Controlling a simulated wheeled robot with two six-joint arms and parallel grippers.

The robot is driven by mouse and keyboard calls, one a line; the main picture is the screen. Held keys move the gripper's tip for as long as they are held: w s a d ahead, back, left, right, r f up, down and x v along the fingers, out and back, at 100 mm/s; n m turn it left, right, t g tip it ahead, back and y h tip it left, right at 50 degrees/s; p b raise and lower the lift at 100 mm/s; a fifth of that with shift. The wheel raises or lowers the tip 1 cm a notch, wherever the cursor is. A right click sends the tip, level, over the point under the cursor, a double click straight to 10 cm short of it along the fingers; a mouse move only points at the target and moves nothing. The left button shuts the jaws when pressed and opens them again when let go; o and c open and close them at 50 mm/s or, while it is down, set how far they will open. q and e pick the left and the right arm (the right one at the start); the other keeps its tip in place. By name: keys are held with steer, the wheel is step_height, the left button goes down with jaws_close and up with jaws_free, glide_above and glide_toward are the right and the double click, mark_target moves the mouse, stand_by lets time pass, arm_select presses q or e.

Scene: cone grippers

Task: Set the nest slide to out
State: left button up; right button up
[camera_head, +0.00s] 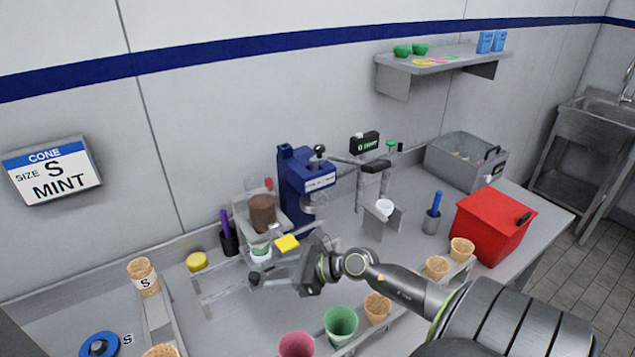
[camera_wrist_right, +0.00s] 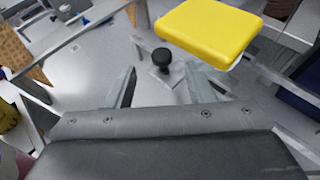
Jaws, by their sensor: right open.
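A small black knob (camera_head: 255,279) stands at the front of a grey metal rail frame (camera_head: 212,297) on the counter, left of the blue machine; I take it as the nest slide's handle. In the right wrist view, the knob (camera_wrist_right: 161,58) stands on a small pale plate, between and just beyond my fingertips. My right gripper (camera_head: 271,276) is open and empty, its two fingers (camera_wrist_right: 160,80) on either side of the knob's line, not closed on it. A yellow block (camera_head: 286,243) is beside the frame and looms large in the wrist view (camera_wrist_right: 207,30). My left gripper is not in view.
The blue machine (camera_head: 300,185) stands behind the gripper. A yellow-lidded jar (camera_head: 197,262) and a dark cup with a purple tool (camera_head: 229,241) stand at left. Cones and coloured cups (camera_head: 340,322) line the front near my right arm. A red box (camera_head: 490,228) is at right.

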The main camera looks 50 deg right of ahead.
steer(key=p+v, duration=0.1)
steer(key=v, duration=1)
steer(key=shift+s, duration=0.1)
